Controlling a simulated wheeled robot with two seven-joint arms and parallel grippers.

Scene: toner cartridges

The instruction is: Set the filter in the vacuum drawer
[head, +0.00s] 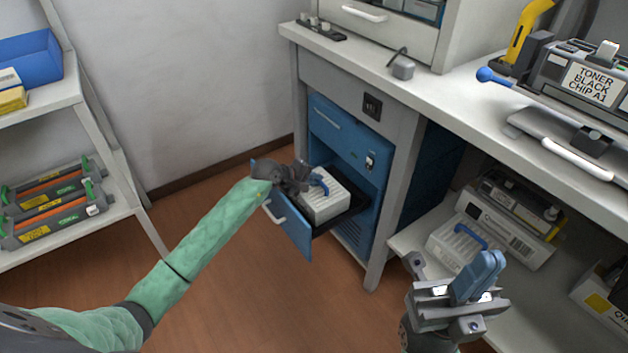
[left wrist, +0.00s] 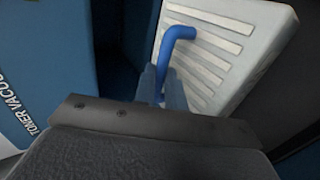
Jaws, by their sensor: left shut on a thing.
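The filter (head: 326,205), a white ribbed block with a blue handle, is at the open vacuum drawer (head: 290,232) of the blue cabinet. Its lower part is hidden by the drawer front, and I cannot tell whether it rests on the drawer floor. My left gripper (head: 312,182) is shut on the filter's blue handle. In the left wrist view the filter (left wrist: 213,62) looks tilted, with the handle (left wrist: 178,36) between my fingers (left wrist: 163,88). My right gripper (head: 481,276) is in front of the lower shelf, with its blue fingers close together; nothing is visibly held.
A second white ribbed filter with a blue handle (head: 452,245) lies on the lower shelf beside boxed cartridges (head: 505,228). The white bench (head: 455,88) overhangs the cabinet. A shelf rack (head: 75,228) with cartridges stands left. The floor before the drawer is clear.

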